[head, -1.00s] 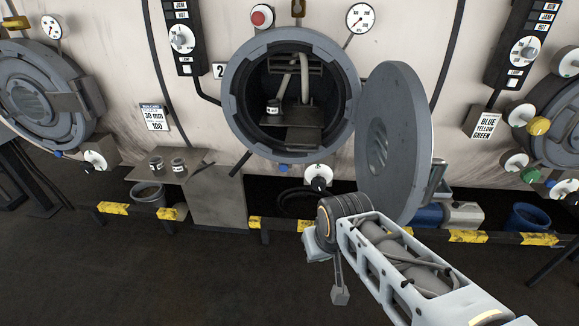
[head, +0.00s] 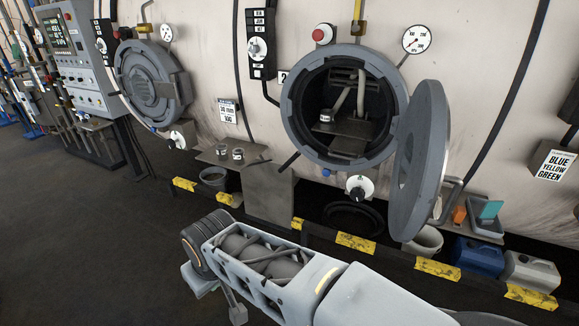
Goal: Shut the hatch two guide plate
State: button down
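Hatch two is the round opening (head: 345,105) at centre right in the head view, beside a tag with a "2" (head: 284,77). Its round grey door (head: 416,165) stands swung open to the right. Inside are pale curved pipes, a dark bracket at the top and a flat metal plate (head: 350,133) low down; I cannot tell surely which part is the guide plate. A small labelled jar (head: 326,116) stands inside at left. My gripper (head: 222,296) shows only partly below my arm's dark joint, in front of the machine and well below the opening. Its fingers are not clear.
A small shelf (head: 222,160) with two jars juts out left of the hatch. A low rail (head: 355,242) with yellow markings runs along the machine's front. Blue and white canisters (head: 478,258) stand at right. The floor (head: 80,240) at left is open.

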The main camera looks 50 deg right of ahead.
aim_at(356, 147)
jog(key=u, duration=0.25)
jog(key=i, duration=1.2)
jog(key=z, duration=2.4)
